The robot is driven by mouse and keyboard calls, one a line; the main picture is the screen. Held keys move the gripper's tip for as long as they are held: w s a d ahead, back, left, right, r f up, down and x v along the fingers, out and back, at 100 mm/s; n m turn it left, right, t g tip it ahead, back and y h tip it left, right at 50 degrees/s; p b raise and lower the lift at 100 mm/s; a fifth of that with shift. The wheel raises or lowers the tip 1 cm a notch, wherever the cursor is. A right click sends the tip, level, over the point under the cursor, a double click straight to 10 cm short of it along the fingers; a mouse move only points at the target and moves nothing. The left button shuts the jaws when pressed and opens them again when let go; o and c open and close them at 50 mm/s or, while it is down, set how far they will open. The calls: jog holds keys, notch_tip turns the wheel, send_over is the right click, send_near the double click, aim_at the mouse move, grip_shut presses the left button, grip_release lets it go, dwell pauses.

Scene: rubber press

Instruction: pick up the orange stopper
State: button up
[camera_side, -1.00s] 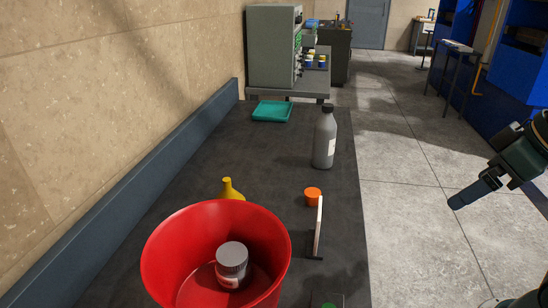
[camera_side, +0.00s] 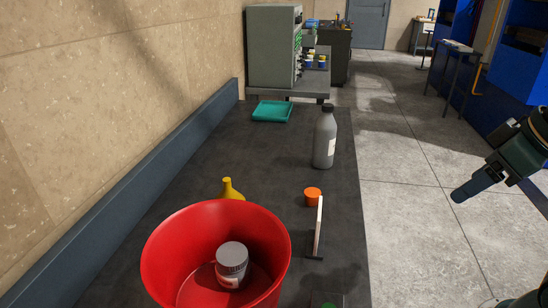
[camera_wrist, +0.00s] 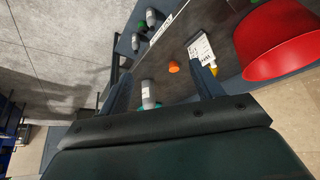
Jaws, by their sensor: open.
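The orange stopper (camera_side: 312,195) stands on the dark bench near its right edge, just behind a thin upright white panel (camera_side: 318,230). It also shows in the wrist view (camera_wrist: 173,67), between the fingers in the picture but well beyond them. My gripper (camera_side: 461,195) is off to the right of the bench, over the floor in the side view, and apart from the stopper. In the wrist view my gripper (camera_wrist: 161,75) has its two fingers spread with nothing between them.
A red bucket (camera_side: 165,255) holding a grey-lidded jar (camera_side: 232,262) stands at the front. A yellow funnel-like piece (camera_side: 229,189) is behind it. A grey bottle (camera_side: 324,140) stands behind the stopper. A teal tray (camera_side: 272,111) lies farther back. The mid-bench is clear.

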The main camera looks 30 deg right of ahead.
jog(key=w+a+r+n+g+y, duration=0.15)
jog(key=w+r+n, duration=0.3)
jog(key=w, duration=0.45)
jog(key=n+g+y, duration=0.1)
jog(key=n+g, duration=0.4)
jog(key=n, duration=1.2)
send_over(313, 192)
jog(key=w+d, duration=0.1)
jog(key=d, duration=0.2)
jog(key=w+d+f+x, duration=0.1)
jog(key=d+x, duration=0.2)
jog(key=x, duration=1.1)
jog(key=shift+w+d+n+y, duration=0.25)
jog(key=shift+d+n, duration=0.05)
jog(key=shift+n, duration=0.05)
jog(key=shift+a+f, duration=0.1)
jog(key=shift+f, duration=0.1)
jog(key=shift+x, duration=4.15)
jog(key=shift+s, duration=0.15)
